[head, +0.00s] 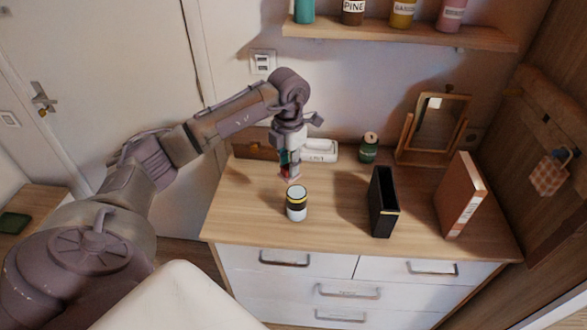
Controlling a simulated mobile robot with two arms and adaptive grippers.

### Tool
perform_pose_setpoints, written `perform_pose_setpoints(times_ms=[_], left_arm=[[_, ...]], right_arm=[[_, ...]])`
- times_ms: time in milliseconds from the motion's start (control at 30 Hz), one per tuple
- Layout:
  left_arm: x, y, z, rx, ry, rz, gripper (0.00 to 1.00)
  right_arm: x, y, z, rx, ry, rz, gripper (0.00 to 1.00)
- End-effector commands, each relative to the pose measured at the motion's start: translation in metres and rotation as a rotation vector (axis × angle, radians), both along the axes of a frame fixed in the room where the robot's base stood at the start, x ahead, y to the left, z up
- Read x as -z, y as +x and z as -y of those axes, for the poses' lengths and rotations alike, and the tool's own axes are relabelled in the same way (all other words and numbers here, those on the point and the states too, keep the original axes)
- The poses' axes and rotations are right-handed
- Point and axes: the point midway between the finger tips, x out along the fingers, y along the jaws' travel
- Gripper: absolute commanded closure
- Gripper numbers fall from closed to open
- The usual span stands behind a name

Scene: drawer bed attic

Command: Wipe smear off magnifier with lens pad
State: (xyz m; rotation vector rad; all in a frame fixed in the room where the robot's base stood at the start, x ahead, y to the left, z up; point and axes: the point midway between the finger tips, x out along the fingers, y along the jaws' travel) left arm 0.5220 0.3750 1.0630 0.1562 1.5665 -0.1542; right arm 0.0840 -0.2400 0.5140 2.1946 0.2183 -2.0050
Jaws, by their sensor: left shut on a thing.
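My left gripper (288,162) points down over the back left part of the wooden dresser top (335,210). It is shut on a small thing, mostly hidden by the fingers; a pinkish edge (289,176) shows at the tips. I cannot tell for sure if this is the lens pad. My right gripper is not in view.
A black open holder (383,205) and an orange-brown book (461,196) stand on the right. Behind are a green jar (369,148), a white dish (320,151) and a tilting mirror (438,124). A shelf (400,33) with bottles hangs above. The dresser's front left is clear.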

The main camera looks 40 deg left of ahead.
Motion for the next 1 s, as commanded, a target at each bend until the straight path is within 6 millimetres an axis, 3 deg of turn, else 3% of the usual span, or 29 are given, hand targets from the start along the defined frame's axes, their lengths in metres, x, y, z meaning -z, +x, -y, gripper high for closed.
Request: perform_pose_setpoints(times_ms=[233, 833, 1000], left_arm=[[-0.021, -0.002, -0.009, -0.003, 0.0, -0.001, 1.0], [-0.022, -0.002, -0.009, 0.004, -0.001, 0.0, 1.0], [-0.019, -0.005, 0.009, 0.201, 0.002, 0.008, 1.0]], right_arm=[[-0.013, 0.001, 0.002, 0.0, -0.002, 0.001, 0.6], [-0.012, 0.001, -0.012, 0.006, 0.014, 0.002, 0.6], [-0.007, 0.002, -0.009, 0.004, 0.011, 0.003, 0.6]])
